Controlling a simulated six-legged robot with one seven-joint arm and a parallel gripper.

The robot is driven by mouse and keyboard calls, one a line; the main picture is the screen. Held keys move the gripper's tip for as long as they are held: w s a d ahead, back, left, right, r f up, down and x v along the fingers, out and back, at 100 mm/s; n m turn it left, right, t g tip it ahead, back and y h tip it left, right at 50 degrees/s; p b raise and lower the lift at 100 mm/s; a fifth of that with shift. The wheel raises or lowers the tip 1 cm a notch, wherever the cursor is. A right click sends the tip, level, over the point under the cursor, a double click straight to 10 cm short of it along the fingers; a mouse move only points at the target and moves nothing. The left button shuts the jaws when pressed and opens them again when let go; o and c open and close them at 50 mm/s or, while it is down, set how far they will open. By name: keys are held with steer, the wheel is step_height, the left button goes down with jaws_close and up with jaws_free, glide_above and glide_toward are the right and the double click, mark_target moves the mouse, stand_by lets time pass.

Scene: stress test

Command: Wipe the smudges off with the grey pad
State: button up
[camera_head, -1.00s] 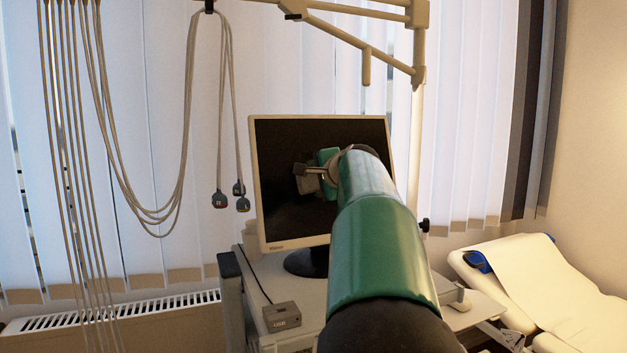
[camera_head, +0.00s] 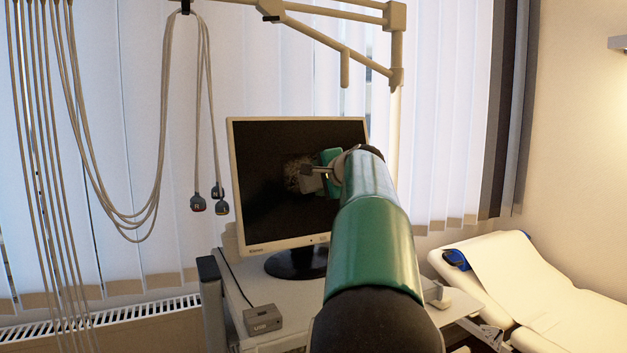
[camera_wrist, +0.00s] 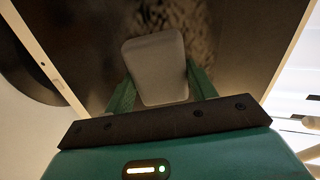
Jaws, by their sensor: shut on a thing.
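The monitor (camera_head: 265,215) stands on a cart, with a black screen in a pale frame. A greyish speckled smudge (camera_head: 297,174) shows on the screen, left of my gripper. My gripper (camera_head: 316,178) is in front of the screen, and my green arm hides part of the screen's right side. In the wrist view, my gripper (camera_wrist: 158,82) is shut on the grey pad (camera_wrist: 155,68), its green fingers on either side. The smudge (camera_wrist: 172,20) also shows there, just beyond the pad on the dark screen. I cannot tell whether the pad touches the screen.
A small grey box (camera_head: 263,319) sits on the cart (camera_head: 238,290) below the monitor. Cables (camera_head: 150,215) hang at the left from a beige overhead arm (camera_head: 345,65). A padded couch (camera_head: 520,280) stands at the right.

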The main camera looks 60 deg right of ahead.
mark_target(285, 171)
steer(key=shift+s+d, duration=0.45)
steer(key=shift+d, duration=0.35)
steer(key=shift+s+d, duration=0.45)
steer(key=shift+d, duration=0.3)
steer(key=shift+a, duration=0.15)
steer(key=shift+w+a, duration=0.95)
steer(key=shift+a, duration=0.6)
steer(key=shift+w+a, duration=0.95)
steer(key=shift+a, duration=0.6)
steer(key=shift+w+a, duration=0.95)
steer(key=shift+a, duration=0.6)
steer(key=shift+w+d+r, duration=0.15)
steer(key=shift+w+r, duration=0.05)
steer(key=shift+r, duration=0.5)
steer(key=shift+w+d+r, duration=0.15)
steer(key=shift+r, duration=0.55)
steer(key=shift+s+d, duration=0.95)
steer(key=shift+d, duration=0.65)
steer(key=shift+s+d, duration=0.95)
steer(key=shift+d, duration=0.6)
steer(key=shift+s+d, duration=0.95)
steer(key=shift+d, duration=0.65)
steer(key=shift+w+a, duration=0.95)
steer(key=shift+a, duration=0.65)
steer(key=shift+w+a, duration=1)
steer(key=shift+a, duration=0.65)
steer(key=shift+w+a, duration=0.95)
steer(key=shift+a, duration=0.65)
